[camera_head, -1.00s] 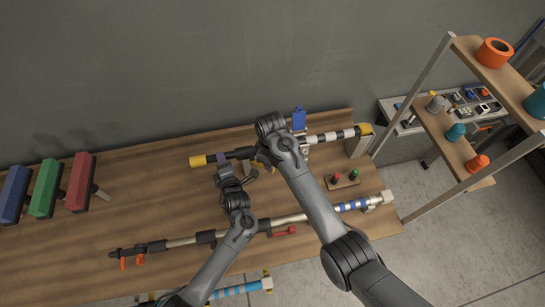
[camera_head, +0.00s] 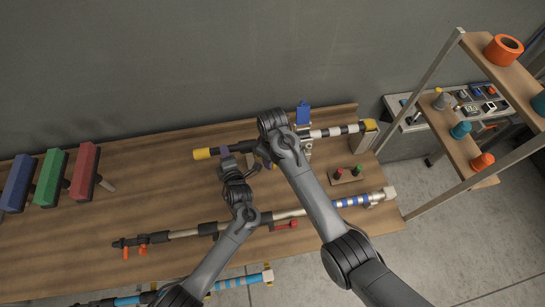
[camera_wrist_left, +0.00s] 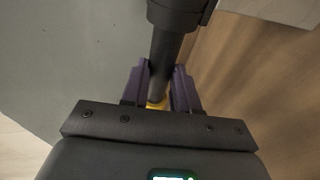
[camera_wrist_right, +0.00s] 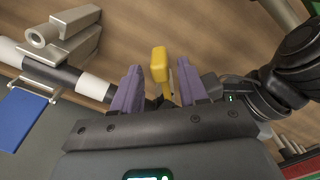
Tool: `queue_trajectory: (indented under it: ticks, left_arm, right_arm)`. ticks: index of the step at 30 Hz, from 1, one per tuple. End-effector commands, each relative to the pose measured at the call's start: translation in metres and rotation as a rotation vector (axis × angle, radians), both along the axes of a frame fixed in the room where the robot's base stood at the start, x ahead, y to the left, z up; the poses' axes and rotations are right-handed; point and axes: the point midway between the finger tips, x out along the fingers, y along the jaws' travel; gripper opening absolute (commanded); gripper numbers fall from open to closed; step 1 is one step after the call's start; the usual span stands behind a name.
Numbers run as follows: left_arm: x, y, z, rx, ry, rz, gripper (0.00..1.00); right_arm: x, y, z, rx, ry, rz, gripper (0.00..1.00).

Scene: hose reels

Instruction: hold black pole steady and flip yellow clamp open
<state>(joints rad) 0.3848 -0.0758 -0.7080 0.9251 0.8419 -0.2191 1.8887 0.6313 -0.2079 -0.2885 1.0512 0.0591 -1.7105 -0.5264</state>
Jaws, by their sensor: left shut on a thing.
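The black pole (camera_head: 240,147) lies across the back of the table, with a yellow end cap at its left and a black-and-white striped part (camera_head: 335,132) at its right. My left gripper (camera_head: 228,156) is shut on the pole near the yellow cap. In the left wrist view the pole (camera_wrist_left: 162,70) runs between the two purple fingers. The yellow clamp (camera_wrist_right: 158,65) stands up between the fingertips of my right gripper (camera_wrist_right: 160,88), which is open around it. In the head view my right arm mostly hides the clamp and the right gripper.
A blue block (camera_head: 303,114) stands behind the pole. A small board with red and green knobs (camera_head: 347,176) lies right of my right arm. A second pole (camera_head: 180,233) lies nearer the front. Blue, green and red blocks (camera_head: 84,172) stand at the left. Shelves rise at the right.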

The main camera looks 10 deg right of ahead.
Motion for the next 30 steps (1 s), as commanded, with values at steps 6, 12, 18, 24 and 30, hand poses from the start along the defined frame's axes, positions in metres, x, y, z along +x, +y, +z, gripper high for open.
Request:
queue_trajectory:
  ticks: [6,12,18,24,30]
  left_arm:
    - [0.0,0.0,-0.001,0.001,0.001,0.0,0.0]
    - [0.0,0.0,-0.001,0.001,0.001,0.0,0.0]
    - [0.0,0.0,-0.001,0.001,0.001,0.0,0.0]
    - [0.0,0.0,-0.001,0.001,0.001,0.0,0.0]
    - [0.0,0.0,-0.001,0.001,0.001,0.0,0.0]
  right_arm:
    - [0.0,0.0,0.0,0.0,0.0,0.0,0.47]
    - [0.001,-0.001,0.0,-0.001,0.001,0.02,0.47]
    - [0.009,-0.007,0.0,-0.002,0.001,0.142,0.47]
    - [0.025,-0.016,0.001,-0.001,0.0,0.384,0.47]
    - [0.043,-0.02,0.0,-0.001,0.001,0.626,0.47]
